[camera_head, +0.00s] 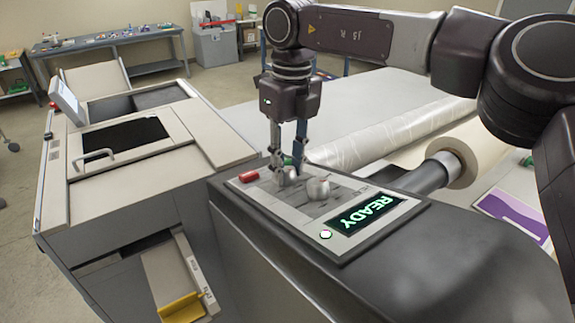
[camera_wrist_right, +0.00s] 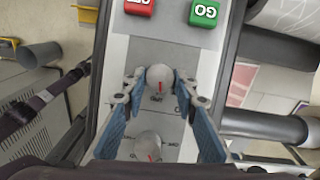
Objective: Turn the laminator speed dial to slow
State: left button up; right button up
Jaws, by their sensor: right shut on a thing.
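The laminator control panel (camera_head: 272,207) has two round grey dials. My right gripper (camera_head: 287,168) points down over the panel, shut on the farther dial (camera_wrist_right: 158,75). In the wrist view the fingers of this gripper (camera_wrist_right: 160,84) sit on both sides of that dial. Its red mark points toward the bottom of the picture. The other dial (camera_head: 318,188) stands free beside the gripper; it also shows in the wrist view (camera_wrist_right: 148,146), with a red mark. The dial labels are too small to read, so I cannot tell which is speed.
A red button (camera_head: 249,176) lies at the panel's far end, and a green GO button (camera_wrist_right: 205,12) shows in the wrist view. A lit display (camera_head: 365,214) reads READY. Film rolls (camera_head: 385,140) lie to the right. A beige machine (camera_head: 125,160) stands at left.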

jog(key=n+g+y, duration=0.1)
jog(key=n, duration=0.3)
jog(key=shift+w+d, duration=0.1)
jog(key=shift+w, duration=0.1)
pick_arm(q)
jog(key=shift+s, duration=0.45)
pick_arm(e)
jog(key=n+g, duration=0.1)
jog(key=n, duration=0.1)
jog(key=n+g, duration=0.1)
jog(key=n, duration=0.2)
jog(key=shift+w+f, duration=0.1)
jog(key=shift+w, duration=0.05)
jog(key=shift+n, duration=0.3)
jog(key=o, duration=1.1)
jog(key=shift+o, duration=0.2)
pick_arm(q)
jog(key=shift+a, duration=0.15)
